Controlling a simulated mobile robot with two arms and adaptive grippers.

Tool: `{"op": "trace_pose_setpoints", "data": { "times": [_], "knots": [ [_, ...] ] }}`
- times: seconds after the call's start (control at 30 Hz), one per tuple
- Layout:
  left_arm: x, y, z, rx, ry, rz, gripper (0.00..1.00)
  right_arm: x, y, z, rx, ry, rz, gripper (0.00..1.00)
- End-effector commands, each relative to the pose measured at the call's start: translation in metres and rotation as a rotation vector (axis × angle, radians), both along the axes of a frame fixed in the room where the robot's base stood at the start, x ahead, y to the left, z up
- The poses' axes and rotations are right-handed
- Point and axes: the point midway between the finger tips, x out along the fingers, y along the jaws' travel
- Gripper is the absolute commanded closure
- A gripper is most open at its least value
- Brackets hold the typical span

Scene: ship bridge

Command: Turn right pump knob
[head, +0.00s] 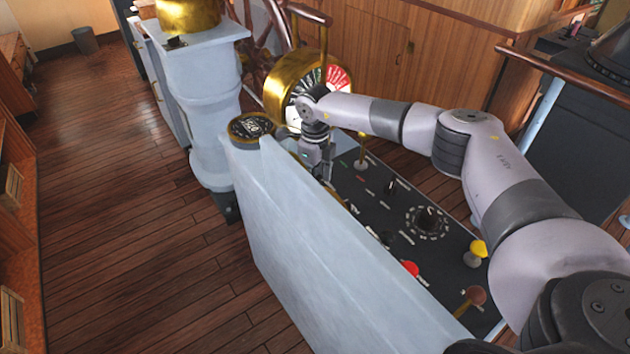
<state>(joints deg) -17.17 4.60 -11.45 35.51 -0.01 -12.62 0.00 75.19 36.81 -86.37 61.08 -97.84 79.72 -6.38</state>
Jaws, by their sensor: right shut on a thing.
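My right gripper (327,180) reaches down to the far left part of the dark control panel (372,210), close behind the pale console wall. It is shut on a small control there, taken to be the right pump knob. The knob is hidden by the fingers and the console edge, so its turn angle cannot be seen. My left gripper is not in view.
A brass telegraph (290,80) stands just behind. Wooden floor (110,200) is clear at left.

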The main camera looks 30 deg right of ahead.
Motion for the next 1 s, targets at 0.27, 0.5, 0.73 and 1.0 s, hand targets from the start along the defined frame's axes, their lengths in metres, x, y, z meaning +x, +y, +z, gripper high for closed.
{"op": "trace_pose_setpoints", "data": {
  "times": [0.27,0.5,0.73,1.0],
  "knots": [
    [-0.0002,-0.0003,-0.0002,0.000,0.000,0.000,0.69,0.0011,-0.0012,0.0019,-0.002,-0.003,0.007,0.76],
    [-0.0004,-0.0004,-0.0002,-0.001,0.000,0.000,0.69,0.0012,-0.0012,0.0020,-0.001,-0.004,0.006,0.42],
    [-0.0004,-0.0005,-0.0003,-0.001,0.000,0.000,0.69,0.0006,-0.0006,0.0010,-0.001,-0.002,0.006,0.28],
    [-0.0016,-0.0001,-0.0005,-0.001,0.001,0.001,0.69,0.0004,-0.0001,0.0010,0.000,-0.001,0.006,0.28]
  ]
}}
